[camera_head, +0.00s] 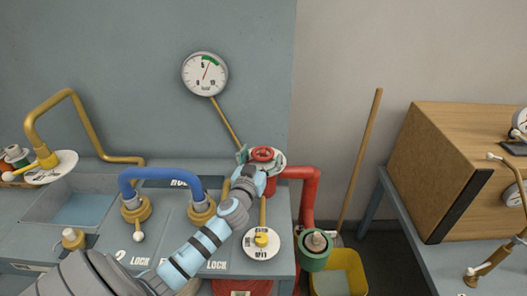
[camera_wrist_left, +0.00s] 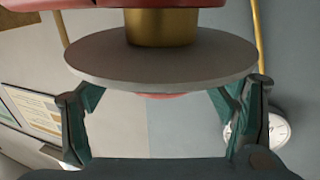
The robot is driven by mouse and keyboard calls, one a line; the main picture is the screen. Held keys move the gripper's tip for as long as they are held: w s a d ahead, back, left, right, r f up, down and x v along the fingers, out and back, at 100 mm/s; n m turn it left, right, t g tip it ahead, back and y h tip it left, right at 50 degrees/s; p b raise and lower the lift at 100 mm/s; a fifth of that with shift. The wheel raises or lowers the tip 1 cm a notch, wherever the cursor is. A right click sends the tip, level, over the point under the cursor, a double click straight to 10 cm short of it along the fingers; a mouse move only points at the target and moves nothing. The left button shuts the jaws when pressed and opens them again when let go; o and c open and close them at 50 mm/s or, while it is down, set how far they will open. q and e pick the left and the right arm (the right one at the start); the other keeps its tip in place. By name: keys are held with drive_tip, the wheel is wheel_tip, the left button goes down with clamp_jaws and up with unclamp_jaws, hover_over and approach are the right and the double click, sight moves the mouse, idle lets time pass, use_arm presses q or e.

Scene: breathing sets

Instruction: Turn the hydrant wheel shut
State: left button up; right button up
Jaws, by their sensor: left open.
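The red hydrant wheel (camera_head: 263,154) sits over a pale round plate (camera_head: 279,157) on top of the red hydrant pipe (camera_head: 300,174). My left gripper (camera_head: 252,168) is at the wheel's near left side and partly covers the hydrant. In the left wrist view, its teal fingers (camera_wrist_left: 165,92) are spread apart at either side of the grey plate (camera_wrist_left: 160,58). A brass neck (camera_wrist_left: 160,27) joins the plate to a red body above. Only a thin red sliver of the wheel (camera_wrist_left: 160,95) shows below the plate. I cannot tell whether the fingers touch anything. My right gripper is out of view.
A blue pipe (camera_head: 165,173) arches over the bench just left of my arm. A yellow valve (camera_head: 261,238) on a white dial is in front of the hydrant. A gauge (camera_head: 205,74) hangs on the wall. A yellow bucket (camera_head: 350,262) stands on the floor to the right.

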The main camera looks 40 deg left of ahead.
use_arm(q)
drive_tip(key=x, duration=0.2)
drive_tip(key=shift+w+f, duration=0.25)
drive_tip(key=shift+w, duration=0.05)
drive_tip(key=shift+s+r, duration=0.25)
drive_tip(key=shift+s, duration=0.15)
drive_tip(key=shift+c, duration=0.6)
drive_tip(key=shift+w, duration=0.2)
drive_tip(key=c, duration=1.1)
drive_tip(key=shift+o, duration=0.2)
drive_tip(key=shift+a+m+t+h, duration=0.15)
drive_tip(key=shift+m+t+h, duration=0.15)
drive_tip(key=shift+m+h, duration=0.55)
drive_tip(key=h+p, duration=0.1)
drive_tip(key=m+h+p, duration=0.1)
drive_tip(key=h+p, duration=0.1)
drive_tip(key=shift+s+r+m, duration=0.1)
drive_tip(key=shift+r+m, duration=0.15)
drive_tip(key=shift+f+t+h+p, duration=0.1)
drive_tip(key=shift+t+h+p, duration=0.2)
drive_tip(key=shift+h, duration=0.05)
drive_tip(key=shift+f, duration=0.15)
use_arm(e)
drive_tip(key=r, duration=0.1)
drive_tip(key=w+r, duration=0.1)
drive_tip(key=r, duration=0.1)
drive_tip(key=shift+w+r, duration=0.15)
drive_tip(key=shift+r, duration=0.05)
use_arm(q)
drive_tip(key=o, duration=1.2)
